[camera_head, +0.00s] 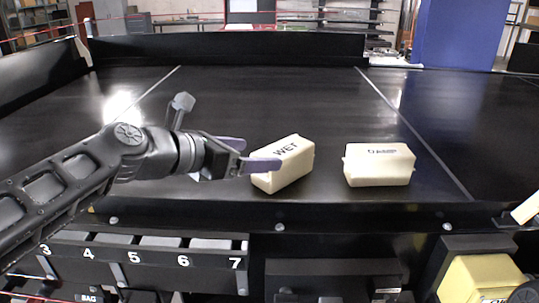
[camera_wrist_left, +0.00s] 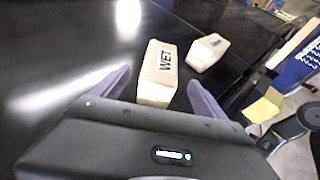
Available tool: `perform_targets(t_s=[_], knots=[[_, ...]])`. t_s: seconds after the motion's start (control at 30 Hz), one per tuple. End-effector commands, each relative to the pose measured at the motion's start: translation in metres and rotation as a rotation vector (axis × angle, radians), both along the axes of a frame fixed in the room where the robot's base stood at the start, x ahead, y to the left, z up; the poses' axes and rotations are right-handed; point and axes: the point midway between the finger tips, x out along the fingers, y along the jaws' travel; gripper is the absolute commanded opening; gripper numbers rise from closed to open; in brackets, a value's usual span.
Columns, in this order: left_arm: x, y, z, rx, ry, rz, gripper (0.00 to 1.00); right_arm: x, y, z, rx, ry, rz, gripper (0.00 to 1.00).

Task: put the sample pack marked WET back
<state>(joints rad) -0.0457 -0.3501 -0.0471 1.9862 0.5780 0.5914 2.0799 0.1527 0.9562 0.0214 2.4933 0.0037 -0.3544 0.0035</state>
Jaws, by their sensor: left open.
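The cream sample pack marked WET (camera_head: 290,170) lies on the black conveyor belt, near its front edge. It also shows in the left wrist view (camera_wrist_left: 158,70), ahead of the gripper and between the lines of its two fingers. My left gripper (camera_head: 253,154) is open, with purple fingers on the pack's left side. One fingertip overlaps the pack's left end in the head view; I cannot tell if it touches. In the left wrist view the gripper (camera_wrist_left: 158,88) holds nothing. My right gripper is not seen.
A second cream pack (camera_head: 380,165) with lettering too small to read lies to the right of the WET pack. Numbered slots (camera_head: 150,255) line the front below the belt. A yellowish block (camera_head: 482,278) sits at lower right. The belt behind the packs is clear.

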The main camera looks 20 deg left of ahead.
Motion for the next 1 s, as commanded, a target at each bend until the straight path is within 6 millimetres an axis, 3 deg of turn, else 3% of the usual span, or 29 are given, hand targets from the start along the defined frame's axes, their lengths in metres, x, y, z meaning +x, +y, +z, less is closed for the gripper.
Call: perform_targets(t_s=[0.27,1.0], knots=[[-0.023,0.013,0.01,0.002,-0.001,-0.001,0.83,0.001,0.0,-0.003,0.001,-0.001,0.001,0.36],[-0.023,0.013,0.01,0.001,0.001,-0.001,0.83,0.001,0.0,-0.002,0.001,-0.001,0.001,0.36]])
